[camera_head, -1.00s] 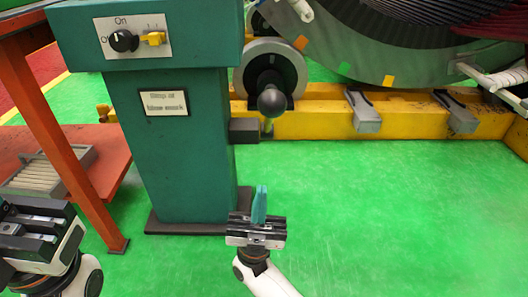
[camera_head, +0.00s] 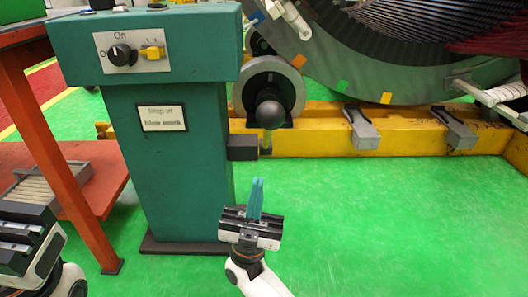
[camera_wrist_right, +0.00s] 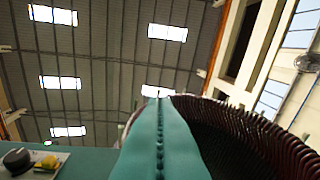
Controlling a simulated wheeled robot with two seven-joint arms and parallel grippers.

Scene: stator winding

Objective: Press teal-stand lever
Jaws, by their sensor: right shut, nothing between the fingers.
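The teal stand (camera_head: 170,165) rises left of centre in the head view. A dark block (camera_head: 243,147) sticks out of its right side, and a lever with a black ball knob (camera_head: 270,115) stands upright there on a thin rod. My right gripper (camera_head: 256,190) is below the knob and apart from it, pointing up, with its teal fingers shut and empty. The wrist view shows the closed fingers (camera_wrist_right: 160,130) pointing upward, but not the ball knob. My left gripper (camera_head: 25,235) is at the lower left edge; its fingers are not clear.
The stand's panel carries a black rotary knob (camera_head: 119,54) and a yellow switch (camera_head: 152,52). An orange table (camera_head: 45,130) is at the left. A yellow beam (camera_head: 310,135) and the large stator (camera_head: 420,60) lie behind. The green floor (camera_head: 380,220) at the right is clear.

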